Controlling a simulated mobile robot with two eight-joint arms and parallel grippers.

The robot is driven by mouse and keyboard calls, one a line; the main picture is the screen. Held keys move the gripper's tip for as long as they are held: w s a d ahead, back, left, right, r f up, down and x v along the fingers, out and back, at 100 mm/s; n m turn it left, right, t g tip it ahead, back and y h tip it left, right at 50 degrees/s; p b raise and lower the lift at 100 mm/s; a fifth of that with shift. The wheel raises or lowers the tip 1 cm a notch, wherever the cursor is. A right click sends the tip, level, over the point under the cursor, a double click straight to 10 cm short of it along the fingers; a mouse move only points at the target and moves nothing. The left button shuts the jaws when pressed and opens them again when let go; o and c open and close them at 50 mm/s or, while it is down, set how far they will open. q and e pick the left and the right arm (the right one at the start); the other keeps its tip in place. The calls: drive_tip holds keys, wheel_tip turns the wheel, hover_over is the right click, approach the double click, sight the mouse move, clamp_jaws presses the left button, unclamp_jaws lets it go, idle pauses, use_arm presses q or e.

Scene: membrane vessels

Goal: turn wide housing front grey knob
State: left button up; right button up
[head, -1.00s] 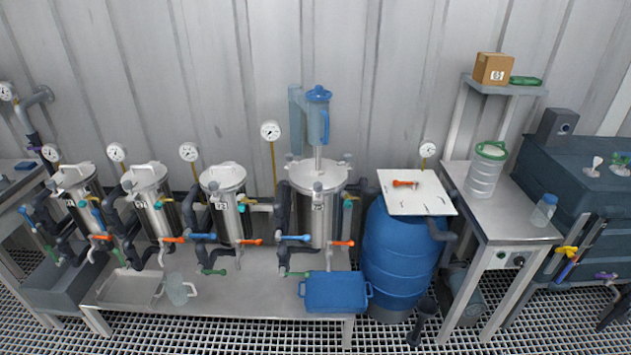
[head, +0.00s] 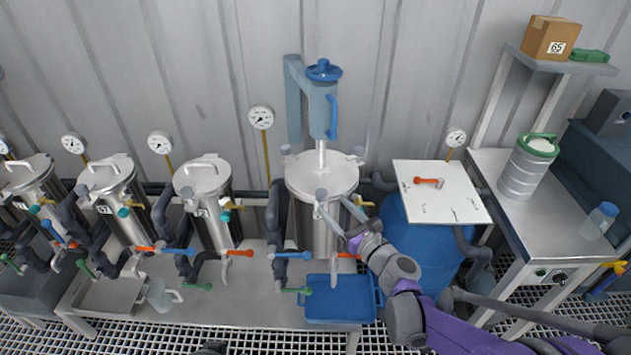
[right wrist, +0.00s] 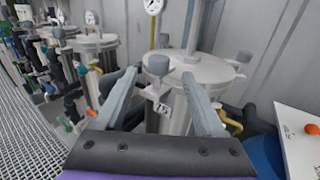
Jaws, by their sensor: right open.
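The wide housing (head: 322,232) is a broad steel vessel with a flat lid, in the middle of the head view. Its front grey knob (head: 321,194) sits at the lid's front rim, above a "75" tag that shows in the right wrist view. My right gripper (head: 334,206) is open and empty, just in front of the lid. In the right wrist view, the front grey knob (right wrist: 158,65) appears between the two spread fingertips (right wrist: 159,75), a little beyond them. I cannot tell any contact. My left gripper is not in view.
Narrower steel housings (head: 205,185) stand to the left. A blue drum with a white board (head: 440,200) on top stands to the right, close to my right arm. A blue tub (head: 340,312) sits below.

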sight(318, 190)
drive_tip(key=p+x, duration=0.1)
drive_tip(key=x, duration=0.9)
drive_tip(key=shift+a, duration=0.1)
drive_tip(key=shift+s, duration=0.1)
clamp_jaws()
